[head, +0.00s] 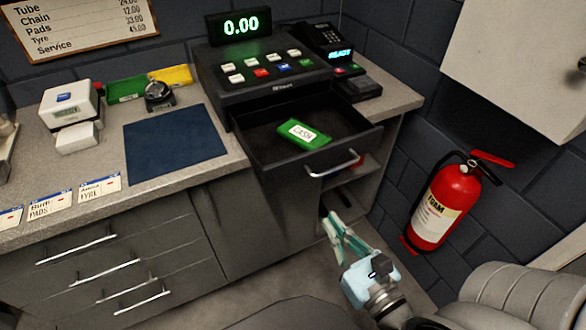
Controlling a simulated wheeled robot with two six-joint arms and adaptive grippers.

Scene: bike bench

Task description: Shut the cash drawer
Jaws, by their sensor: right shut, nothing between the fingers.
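The cash drawer (262,148) is pulled out below the black cash register (262,75), toward me. A green cash pouch (304,134) with a white label lies inside it. The drawer's front has a silver bar handle (334,166). My right gripper (332,221) is below and in front of the drawer handle, apart from it. Its fingers are together with nothing between them. My left gripper is not in view.
The counter holds a blue mat (175,143), a white device (70,103) and a card terminal (325,42). Open shelves (350,190) lie under the drawer. A red fire extinguisher (445,205) hangs on the wall at right. A white cabinet (520,55) juts out above it.

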